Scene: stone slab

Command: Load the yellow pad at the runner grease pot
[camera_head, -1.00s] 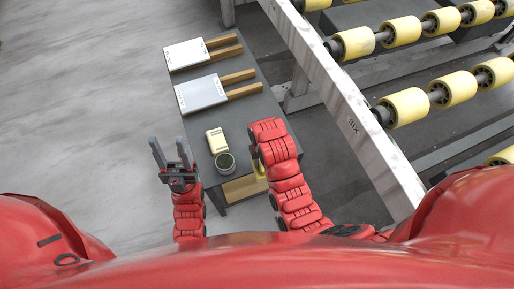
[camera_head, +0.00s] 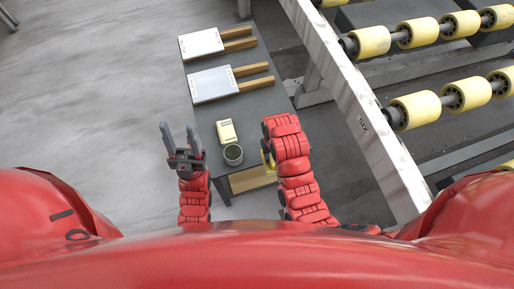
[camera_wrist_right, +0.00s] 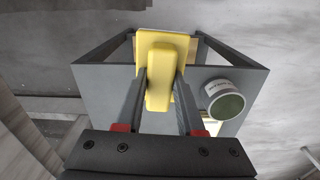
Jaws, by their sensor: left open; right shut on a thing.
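The yellow pad (camera_wrist_right: 163,62) is held between the fingers of my right gripper (camera_wrist_right: 160,85), which is shut on it. In the head view the pad (camera_head: 268,160) shows only in part, beside my right arm at the table's front edge; my right gripper's fingers are hidden there. The grease pot (camera_head: 233,154) stands upright on the table, a little left of the pad. The pot also shows in the right wrist view (camera_wrist_right: 226,104), to the right of my gripper and apart from the pad. My left gripper (camera_head: 180,140) is open and empty, left of the table.
The grey table (camera_head: 262,102) holds a small cream-yellow block (camera_head: 226,132) behind the pot and two pale boards (camera_head: 213,85) with wooden handles farther back. A metal frame (camera_head: 350,105) with yellow rollers (camera_head: 417,109) stands to the right.

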